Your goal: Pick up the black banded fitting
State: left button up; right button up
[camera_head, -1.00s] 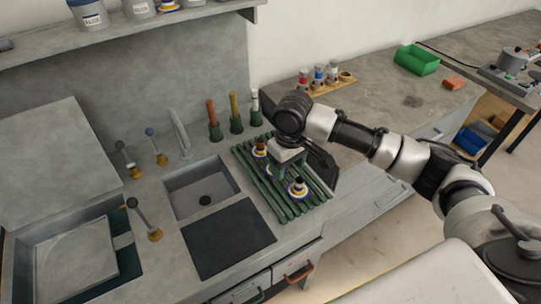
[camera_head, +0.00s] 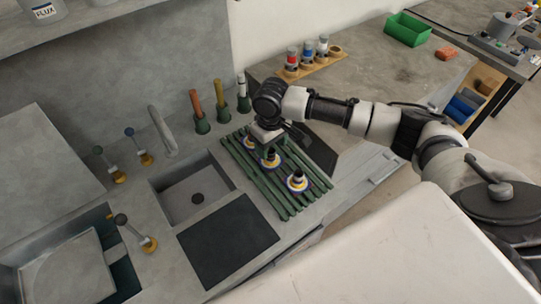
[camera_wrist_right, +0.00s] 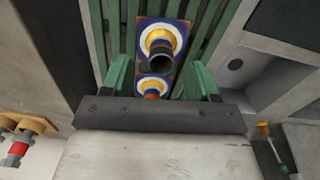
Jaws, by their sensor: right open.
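The front fitting (camera_head: 297,181) and the middle fitting (camera_head: 270,158) have dark tops; the rear fitting (camera_head: 250,143) is partly hidden by my right gripper (camera_head: 267,139). In the right wrist view, a fitting with a black open top and yellow collar (camera_wrist_right: 160,50) and another fitting with a brownish top (camera_wrist_right: 152,87) show between the green fingers of my right gripper (camera_wrist_right: 159,74). It is open and holds nothing. My left gripper is out of view.
Upright-handled tools in green holders (camera_head: 220,100) stand behind the rack. A sink (camera_head: 195,190) and dark mat (camera_head: 227,238) lie left. A wooden stand with several jars (camera_head: 308,60) and a green bin (camera_head: 408,29) are on the back-right counter.

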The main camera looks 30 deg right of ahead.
aim_at(271, 150)
notch_tip(271, 150, down, 4)
jog(key=shift+r, duration=0.1)
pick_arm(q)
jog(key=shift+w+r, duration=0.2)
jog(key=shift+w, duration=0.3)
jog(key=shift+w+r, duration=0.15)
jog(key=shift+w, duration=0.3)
pick_arm(e)
jog(key=c, duration=0.4)
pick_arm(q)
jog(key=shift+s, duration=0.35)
pick_arm(e)
jog(key=c, duration=0.7)
jog(key=shift+r, duration=0.1)
